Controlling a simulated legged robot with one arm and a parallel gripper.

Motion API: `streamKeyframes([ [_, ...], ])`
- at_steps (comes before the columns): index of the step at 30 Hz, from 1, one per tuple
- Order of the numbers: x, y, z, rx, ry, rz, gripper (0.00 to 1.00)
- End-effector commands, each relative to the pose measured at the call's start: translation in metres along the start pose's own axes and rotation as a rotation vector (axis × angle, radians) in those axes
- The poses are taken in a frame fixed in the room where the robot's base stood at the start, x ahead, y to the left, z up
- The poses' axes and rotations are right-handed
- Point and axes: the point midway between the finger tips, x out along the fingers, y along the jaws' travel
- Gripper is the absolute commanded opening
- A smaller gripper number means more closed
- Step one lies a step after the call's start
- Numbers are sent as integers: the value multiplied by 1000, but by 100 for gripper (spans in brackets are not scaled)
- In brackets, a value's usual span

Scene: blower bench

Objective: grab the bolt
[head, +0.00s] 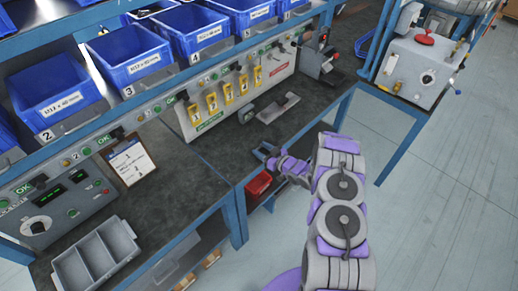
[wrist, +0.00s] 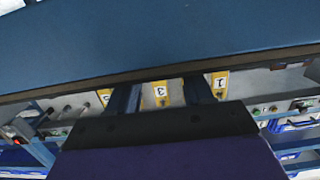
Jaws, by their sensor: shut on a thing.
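My gripper (head: 266,152) is at the front edge of the dark bench top (head: 215,150), above a small red bin (head: 258,184) in the head view. In the wrist view my gripper (wrist: 163,90) shows two dark fingers with a gap between them. A broad blue surface with a dark lower edge (wrist: 160,40) covers the fingertips there. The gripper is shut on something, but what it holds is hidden. I cannot make out a bolt in either view.
Blue labelled bins (head: 143,56) line the shelf above the bench. Yellow numbered tags (head: 228,93) hang on the back panel. A clipboard (head: 128,161) and a grey divided tray (head: 97,257) are at left. A grey machine (head: 419,68) stands at right. The floor at right is clear.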

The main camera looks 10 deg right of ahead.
Motion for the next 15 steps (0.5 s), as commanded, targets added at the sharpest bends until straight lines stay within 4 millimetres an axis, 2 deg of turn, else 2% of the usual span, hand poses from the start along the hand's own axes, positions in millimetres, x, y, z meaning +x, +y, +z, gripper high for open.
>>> streamKeyframes([
  [10,-1,1,-1,0,0,1,20],
  [15,-2,1,-11,0,1,1,20],
])
